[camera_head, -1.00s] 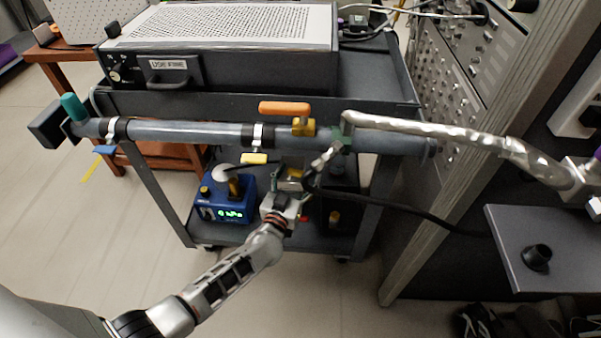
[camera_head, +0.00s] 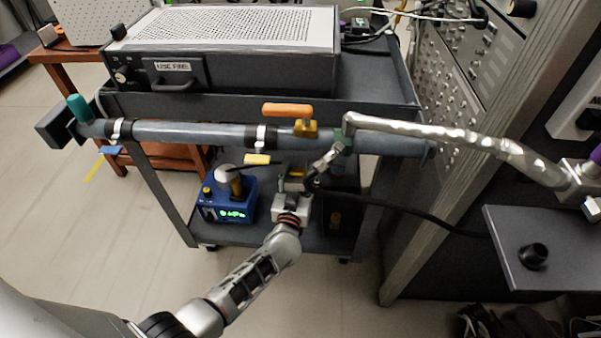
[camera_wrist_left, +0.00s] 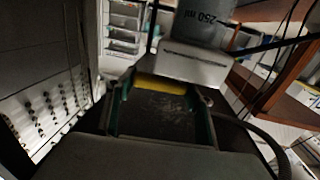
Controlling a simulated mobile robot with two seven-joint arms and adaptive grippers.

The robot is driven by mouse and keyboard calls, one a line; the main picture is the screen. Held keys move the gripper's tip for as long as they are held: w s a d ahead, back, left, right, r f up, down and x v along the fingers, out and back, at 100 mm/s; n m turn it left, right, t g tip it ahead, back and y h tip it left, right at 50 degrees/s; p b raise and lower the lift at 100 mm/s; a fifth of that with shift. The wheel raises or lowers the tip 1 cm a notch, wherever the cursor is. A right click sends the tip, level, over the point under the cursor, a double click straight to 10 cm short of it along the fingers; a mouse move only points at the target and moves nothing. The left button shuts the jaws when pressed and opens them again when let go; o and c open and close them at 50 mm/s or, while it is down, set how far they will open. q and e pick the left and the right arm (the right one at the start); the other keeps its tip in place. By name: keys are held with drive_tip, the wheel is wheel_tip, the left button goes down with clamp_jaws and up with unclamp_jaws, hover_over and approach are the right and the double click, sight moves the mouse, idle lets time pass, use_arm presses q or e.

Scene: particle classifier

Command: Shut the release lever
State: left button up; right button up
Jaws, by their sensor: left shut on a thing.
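An orange-handled lever (camera_head: 287,110) sits on a brass fitting (camera_head: 306,128) on top of the long grey tube (camera_head: 195,132). Its handle lies roughly along the tube. A small yellow tab (camera_head: 257,159) shows below the tube. I cannot tell for certain which one is the release lever. My left gripper (camera_head: 294,183) is below the tube, and its tips are partly hidden. In the left wrist view the gripper (camera_wrist_left: 158,105) is shut on a yellow piece (camera_wrist_left: 170,89), just under a pale block and a grey cylinder marked 250 ml. My right gripper is not in view.
A dark cart (camera_head: 390,75) carries a perforated metal instrument (camera_head: 235,25). A blue device (camera_head: 228,203) with a green display stands on its lower shelf. A silver hose (camera_head: 460,136) runs right from the tube. A dark plate (camera_head: 550,240) juts in at right.

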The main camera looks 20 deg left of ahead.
use_arm(q)
drive_tip(key=shift+w+r+n+y, duration=0.15)
drive_tip(key=shift+n+y, duration=0.25)
drive_tip(key=shift+y, duration=0.2)
drive_tip(key=shift+a+n+g+y, duration=0.1)
drive_tip(key=shift+n+g+y, duration=0.2)
drive_tip(key=shift+y, duration=0.1)
drive_tip(key=o, duration=1.1)
drive_tip(key=shift+a+h, duration=0.1)
drive_tip(key=shift+h, duration=0.2)
